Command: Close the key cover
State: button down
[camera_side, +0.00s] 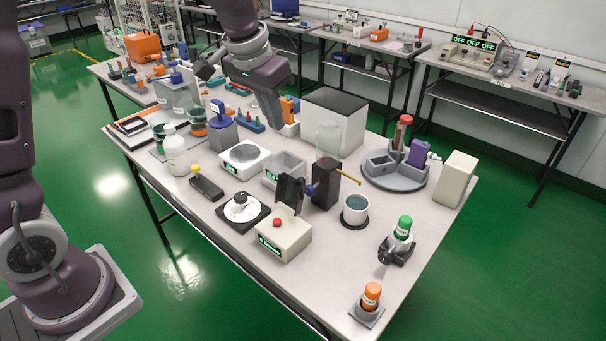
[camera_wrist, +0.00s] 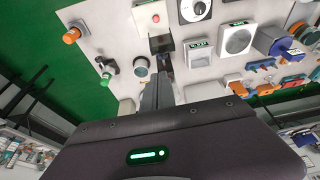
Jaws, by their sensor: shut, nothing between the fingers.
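A cream box (camera_side: 284,238) with a red key (camera_side: 277,222) on top and a green display on its front stands near the front edge of the table. A dark flap (camera_side: 290,192), which looks like the key cover, stands raised at the back of the box, clear of the key. In the wrist view the red key (camera_wrist: 155,18) is uncovered, and the dark flap (camera_wrist: 161,45) is nearer my fingers. My gripper (camera_side: 277,127) is shut and empty, pointing down above the rear part of the table, well behind the box. Its fingers show in the wrist view (camera_wrist: 158,88).
A dark block (camera_side: 326,186) with a yellow lever and a white cup (camera_side: 355,210) stand right of the flap. A dial (camera_side: 242,208) sits left of the box. A large open bin (camera_side: 334,118) is beside my gripper. Bare table lies right of the box.

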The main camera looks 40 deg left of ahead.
send_over(294, 192)
jog(key=w, duration=0.2)
notch_tip(294, 192, down, 10)
jog(key=x, duration=1)
jog(key=shift+a+g, duration=0.3)
jog(key=shift+g, duration=0.1)
jog(key=shift+s+f, duration=0.1)
